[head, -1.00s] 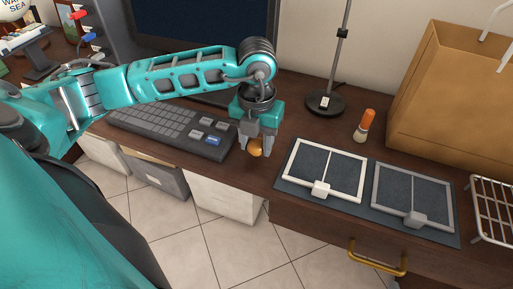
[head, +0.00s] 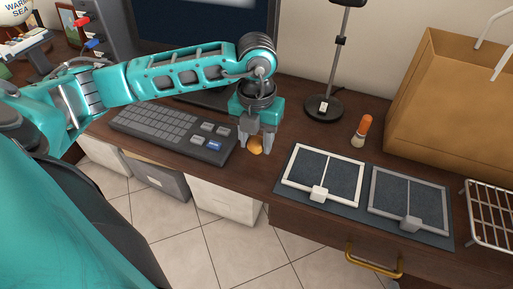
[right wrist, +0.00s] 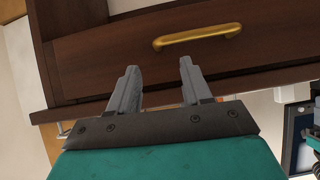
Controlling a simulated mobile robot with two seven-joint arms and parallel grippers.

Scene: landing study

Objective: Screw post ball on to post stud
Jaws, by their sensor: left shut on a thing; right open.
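The post ball, a small golden-orange ball (head: 255,147), is at the fingertips of my left gripper (head: 256,139) in the head view. That gripper points down and is shut on the ball, over the front part of the dark wooden desk, between the keyboard and the framed panels. The fingers hide part of the ball. I cannot make out the post stud in either view. My right gripper (right wrist: 159,66) is open and empty in the right wrist view, in front of a dark wooden drawer. It is not seen in the head view.
The keyboard (head: 170,132) lies left of the left gripper. Two framed panels on a dark mat (head: 340,207), an orange-topped bottle (head: 361,131), a lamp base (head: 323,107), a paper bag (head: 440,110) and a wire rack (head: 490,215) stand right. A brass drawer handle (right wrist: 197,36) is beyond the right gripper.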

